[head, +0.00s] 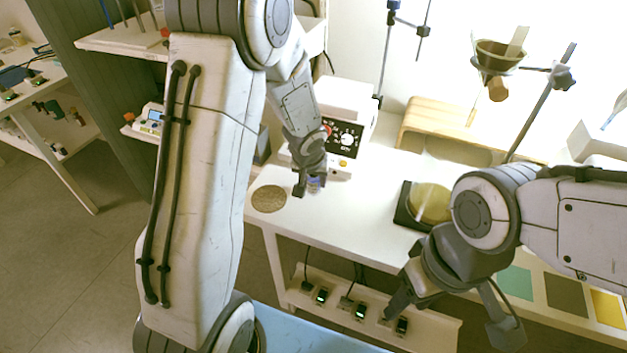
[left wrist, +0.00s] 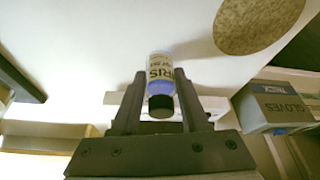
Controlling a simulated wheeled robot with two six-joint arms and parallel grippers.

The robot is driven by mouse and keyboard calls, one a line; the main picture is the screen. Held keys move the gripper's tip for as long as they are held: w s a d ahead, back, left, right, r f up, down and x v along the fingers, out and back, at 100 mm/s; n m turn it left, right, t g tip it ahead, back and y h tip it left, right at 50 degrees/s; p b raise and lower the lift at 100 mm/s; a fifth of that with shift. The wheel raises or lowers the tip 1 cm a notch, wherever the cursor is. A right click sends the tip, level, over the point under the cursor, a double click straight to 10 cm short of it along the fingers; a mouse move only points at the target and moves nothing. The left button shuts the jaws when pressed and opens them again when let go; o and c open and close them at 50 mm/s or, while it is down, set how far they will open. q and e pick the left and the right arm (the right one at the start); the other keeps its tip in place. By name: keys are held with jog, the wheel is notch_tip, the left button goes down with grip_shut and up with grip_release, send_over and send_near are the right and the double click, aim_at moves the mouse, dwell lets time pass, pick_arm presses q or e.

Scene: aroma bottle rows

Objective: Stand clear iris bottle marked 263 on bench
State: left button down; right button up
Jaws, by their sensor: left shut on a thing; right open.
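My left gripper (head: 308,186) is shut on a small clear bottle (head: 316,184) at the front part of the white bench (head: 345,222). In the left wrist view the bottle (left wrist: 160,78) sits between the two fingers (left wrist: 158,100), its black cap towards the camera. Its pale label shows "RIS" with a smaller line too blurred to read surely; the lower part looks blue. I cannot tell whether its base touches the bench. My right gripper (head: 400,300) is open and empty, in front of the bench edge.
A round cork mat (head: 268,198) lies left of the bottle. A white device with a dial (head: 345,135) stands behind it. A dark-based dish (head: 428,203) is to the right. A gloves box (left wrist: 275,107) shows in the left wrist view. Bench between bottle and dish is clear.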

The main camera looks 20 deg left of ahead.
pick_arm(q)
jog(key=shift+c, duration=2.1)
grip_release()
jog(key=shift+f, duration=0.1)
jog(key=a+p+v, duration=0.1)
jog(key=p+v, duration=0.5)
jog(key=v, duration=0.5)
jog(key=s+d+r+m+g, duration=0.1)
jog(key=s+d+r+m, duration=0.1)
jog(key=s+d, duration=0.3)
jog(key=s+d+r+m+g+h, duration=0.1)
jog(key=s+d+r+m+g, duration=0.1)
jog(key=s, duration=0.9)
jog(key=s+d+r+m+g, duration=0.1)
jog(key=s+d+r+m, duration=0.3)
jog(key=s+d, duration=0.4)
jog(key=shift+s+d+r+m+h, duration=0.2)
jog(key=shift+s+d+m+h, duration=0.25)
jog(key=shift+m, duration=0.35)
